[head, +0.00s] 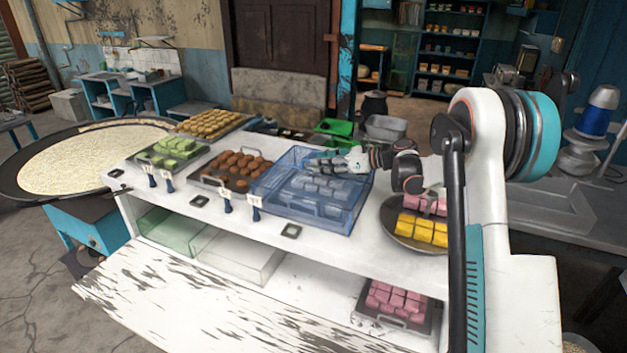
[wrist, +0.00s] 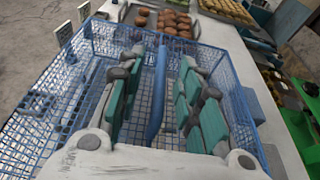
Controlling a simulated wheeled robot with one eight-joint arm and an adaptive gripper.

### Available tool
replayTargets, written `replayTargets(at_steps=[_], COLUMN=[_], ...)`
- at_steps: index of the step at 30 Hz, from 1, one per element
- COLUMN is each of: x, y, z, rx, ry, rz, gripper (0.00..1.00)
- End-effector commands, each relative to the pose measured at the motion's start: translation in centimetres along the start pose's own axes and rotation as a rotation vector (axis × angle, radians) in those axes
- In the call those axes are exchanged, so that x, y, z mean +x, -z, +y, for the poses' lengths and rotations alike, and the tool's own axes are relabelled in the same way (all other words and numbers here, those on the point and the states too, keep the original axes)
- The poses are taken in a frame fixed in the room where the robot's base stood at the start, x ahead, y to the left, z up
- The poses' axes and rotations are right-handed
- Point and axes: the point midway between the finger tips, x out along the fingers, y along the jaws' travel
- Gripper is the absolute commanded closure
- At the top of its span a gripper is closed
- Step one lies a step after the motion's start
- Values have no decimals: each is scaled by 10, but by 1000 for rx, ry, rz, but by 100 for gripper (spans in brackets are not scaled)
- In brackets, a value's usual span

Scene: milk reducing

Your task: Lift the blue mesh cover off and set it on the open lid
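The blue mesh cover (head: 338,215) sits on the white counter over a group of pale sweet blocks (head: 318,184). A blue bar (wrist: 158,85) runs across the top of the cover in the wrist view. My gripper (head: 318,164) is over the cover, reaching in from the right. In the wrist view its two fingers (wrist: 158,95) stand apart with the bar between them. I see a gap on each side of the bar; whether a finger touches the mesh is unclear. The worn white board (head: 190,300), apparently the open lid, lies in front of the counter, bare.
Left of the cover are trays of brown balls (head: 232,170) and green sweets (head: 165,152). A round plate (head: 400,228) with yellow and pink sweets is close on the right. Small signs on dark stands (head: 255,208) line the front. A pink sweets tray (head: 398,304) is below.

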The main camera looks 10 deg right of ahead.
Motion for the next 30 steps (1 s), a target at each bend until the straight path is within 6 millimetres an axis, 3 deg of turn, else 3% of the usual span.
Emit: replayTargets(at_steps=[5, 9, 23, 30], x=[0, 0, -1, -8], y=[0, 0, -2, -24], z=[0, 0, 0, 0], rx=[0, 0, 0, 0], ry=[1, 0, 0, 0], rz=[0, 0, -1, -1], gripper=[69, 100, 100, 100])
